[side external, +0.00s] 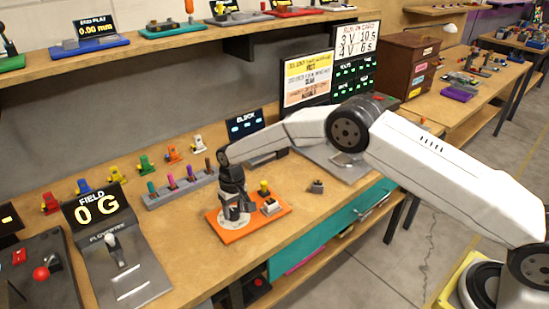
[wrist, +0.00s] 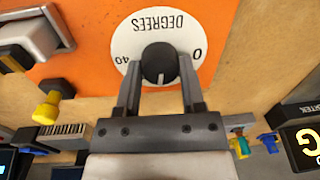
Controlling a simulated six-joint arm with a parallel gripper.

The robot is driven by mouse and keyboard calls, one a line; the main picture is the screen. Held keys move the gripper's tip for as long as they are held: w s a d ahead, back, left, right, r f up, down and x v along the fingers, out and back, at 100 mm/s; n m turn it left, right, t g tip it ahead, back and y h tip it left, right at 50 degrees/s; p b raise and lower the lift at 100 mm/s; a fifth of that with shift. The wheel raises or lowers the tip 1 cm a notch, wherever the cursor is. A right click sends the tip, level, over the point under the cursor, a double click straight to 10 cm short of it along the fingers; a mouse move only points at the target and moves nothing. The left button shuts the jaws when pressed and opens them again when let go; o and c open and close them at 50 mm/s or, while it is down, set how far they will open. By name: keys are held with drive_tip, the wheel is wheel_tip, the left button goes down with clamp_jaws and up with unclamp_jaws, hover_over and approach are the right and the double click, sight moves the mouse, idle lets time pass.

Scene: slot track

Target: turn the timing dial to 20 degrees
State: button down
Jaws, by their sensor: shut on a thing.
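The timing dial is a white disc (wrist: 128,42) on an orange base plate (side external: 268,224), marked DEGREES with 0 and 40. The disc also shows in the side external view (side external: 226,222), partly hidden by my gripper. In the wrist view its black knob (wrist: 158,60) sits between my two fingers. A white line on the knob points down the picture, towards my palm, between the 40 on the left and the 0 on the right. My gripper (wrist: 160,72) is shut on the knob; it points down over the dial in the side external view (side external: 236,208).
A yellow-topped button (side external: 264,187) and a grey switch block (side external: 271,206) stand on the same orange plate, right of my gripper. A grey rack with coloured pegs (side external: 180,186) is behind to the left. A FIELD display reading 0 G (side external: 97,207) stands at left.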

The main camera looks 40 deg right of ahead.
sight(236, 210)
drive_tip(key=shift+n, duration=0.6)
drive_tip(key=shift+c, duration=1)
unclamp_jaws()
drive_tip(key=shift+d+r, duration=0.15)
drive_tip(key=shift+r, duration=1.8)
drive_tip(key=shift+d+r, duration=0.1)
drive_tip(key=shift+r, duration=1.85)
drive_tip(key=shift+d+r, duration=0.1)
